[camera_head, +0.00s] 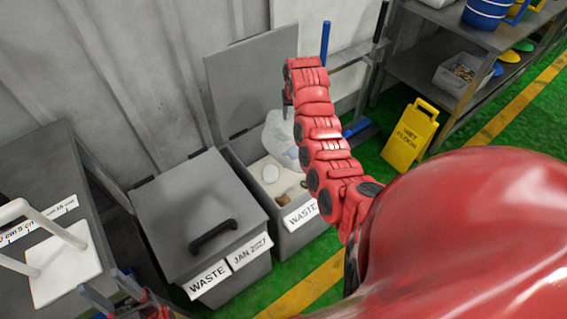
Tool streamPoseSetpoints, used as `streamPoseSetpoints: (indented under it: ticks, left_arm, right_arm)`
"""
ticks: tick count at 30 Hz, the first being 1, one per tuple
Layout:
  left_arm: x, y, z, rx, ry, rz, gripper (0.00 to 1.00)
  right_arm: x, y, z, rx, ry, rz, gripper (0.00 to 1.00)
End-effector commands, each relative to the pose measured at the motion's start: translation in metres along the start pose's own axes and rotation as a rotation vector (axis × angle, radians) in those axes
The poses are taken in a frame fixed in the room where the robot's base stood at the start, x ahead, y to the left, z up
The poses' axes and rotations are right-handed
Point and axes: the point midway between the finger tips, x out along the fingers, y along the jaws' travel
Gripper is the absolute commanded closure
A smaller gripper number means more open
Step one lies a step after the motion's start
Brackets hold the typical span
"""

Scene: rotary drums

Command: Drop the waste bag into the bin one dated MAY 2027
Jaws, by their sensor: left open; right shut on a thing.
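A pale, translucent waste bag (279,134) hangs from my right gripper (287,104), over the back part of an open grey bin (234,168). My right gripper is shut on the bag and partly hidden by my red arm. The open bin's lid (250,85) stands raised behind it. Its label (300,214) reads WASTE; any date beside it is hidden by my arm. Light-coloured rubbish lies inside. To its left stands a closed grey bin (190,200) labelled WASTE, JAN 2027. My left gripper (104,284) is open and empty at the bottom left.
A yellow wet floor sign (410,135) and grey shelving (430,75) are at the right. Green floor with a yellow stripe (315,285) lies in front of the bins.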

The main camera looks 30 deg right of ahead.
Motion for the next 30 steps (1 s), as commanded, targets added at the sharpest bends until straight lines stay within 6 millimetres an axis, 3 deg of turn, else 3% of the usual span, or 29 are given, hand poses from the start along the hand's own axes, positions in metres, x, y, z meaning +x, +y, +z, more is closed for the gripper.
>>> streamPoseSetpoints:
  ticks: [15,26,27,30]
  left_arm:
    - [-0.016,0.001,0.003,0.0,0.0,0.0,0.5]
    - [-0.017,0.001,0.003,0.0,0.0,0.0,0.5]
    - [-0.017,0.001,0.003,0.0,0.0,0.0,0.5]
    - [-0.017,0.001,0.003,0.0,0.0,0.0,0.5]
  right_arm:
    - [0.046,0.0,0.013,-0.001,0.003,0.0,1.0]
    - [0.051,-0.001,0.014,-0.001,0.006,0.0,1.0]
    - [0.051,-0.001,0.014,-0.001,0.006,0.0,0.41]
    - [0.052,-0.001,0.015,-0.002,0.005,0.0,0.23]
